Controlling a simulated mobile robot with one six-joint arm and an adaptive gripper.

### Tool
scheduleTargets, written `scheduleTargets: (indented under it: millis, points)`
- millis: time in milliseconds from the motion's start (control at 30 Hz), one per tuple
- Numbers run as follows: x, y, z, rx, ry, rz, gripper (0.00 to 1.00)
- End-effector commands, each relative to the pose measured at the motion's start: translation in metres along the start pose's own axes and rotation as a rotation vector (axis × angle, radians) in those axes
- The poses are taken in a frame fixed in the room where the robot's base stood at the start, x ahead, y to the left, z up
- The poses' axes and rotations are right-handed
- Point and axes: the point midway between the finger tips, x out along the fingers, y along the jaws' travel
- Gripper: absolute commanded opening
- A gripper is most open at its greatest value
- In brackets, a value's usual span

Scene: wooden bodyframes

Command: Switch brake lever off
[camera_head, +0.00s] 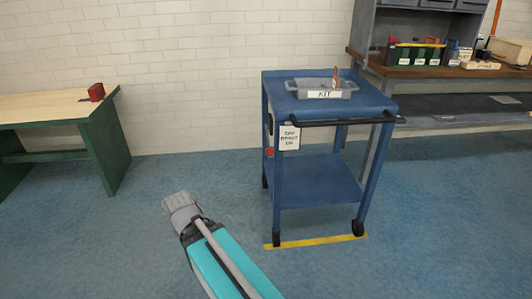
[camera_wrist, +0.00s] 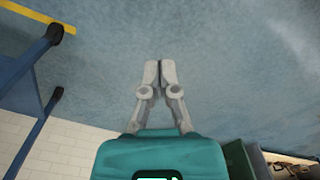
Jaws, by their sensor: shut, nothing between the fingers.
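The blue cart (camera_head: 318,184) stands right of centre in the head view, with its black handle bar (camera_head: 340,122) facing front. On its left side are a small black part (camera_head: 270,124) and a small red part (camera_head: 268,152); I cannot tell which of them is the brake lever. A white sign (camera_head: 289,136) hangs beside them, its print too small to read surely. My gripper (camera_wrist: 159,68) is shut and empty, its fingers over bare floor. The cart's legs and wheels show at the left of the wrist view (camera_wrist: 38,92). My gripper is clear of the cart.
A grey bin marked KIT (camera_head: 321,91) sits on the cart top. A yellow floor line (camera_head: 316,241) runs by the wheels. A green-legged table (camera_head: 92,145) with a red object (camera_head: 96,92) is at left. A loaded workbench (camera_head: 430,70) is at right. Open floor lies between.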

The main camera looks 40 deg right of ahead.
Motion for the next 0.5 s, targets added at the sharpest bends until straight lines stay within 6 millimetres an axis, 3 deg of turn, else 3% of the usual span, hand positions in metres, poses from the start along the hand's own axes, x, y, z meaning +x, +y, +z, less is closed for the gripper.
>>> scheduleTargets:
  millis: [267,500]
  points:
    - [0.005,0.021,-0.022,-0.021,-0.004,0.088,0.0]
    - [0.01,0.087,-0.07,-0.064,-0.035,0.324,0.0]
